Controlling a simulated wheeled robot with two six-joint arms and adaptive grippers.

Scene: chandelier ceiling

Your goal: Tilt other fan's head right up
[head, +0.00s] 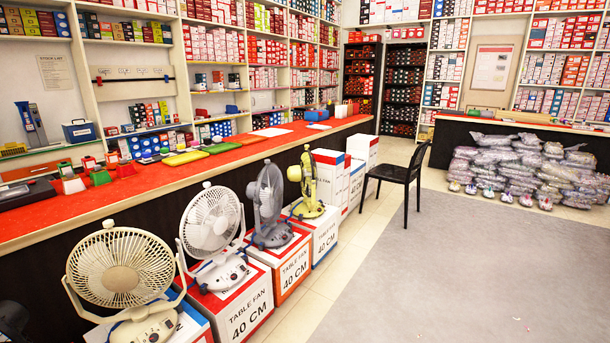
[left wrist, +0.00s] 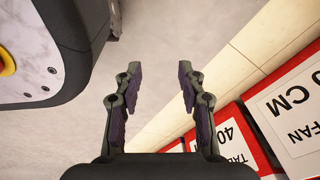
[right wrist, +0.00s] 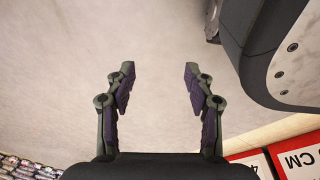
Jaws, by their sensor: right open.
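Several table fans stand in a row on boxes along the counter in the head view. The nearest is a beige fan (head: 121,266), its round grille facing the camera. Behind it is a white fan (head: 210,222), its grille turned slightly right. Farther back are a grey fan (head: 267,195) and a yellow fan (head: 308,182), both seen more side-on; their exact tilt is hard to tell. My left gripper (left wrist: 157,72) is open and empty above the floor, beside the boxes in its wrist view. My right gripper (right wrist: 157,72) is open and empty above the floor. Neither gripper shows in the head view.
The fans' boxes (head: 241,322) stand against the red-topped counter (head: 230,156). A black chair (head: 393,178) stands beyond them. Wrapped packages (head: 520,165) are piled at the right. Stocked shelves line the walls.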

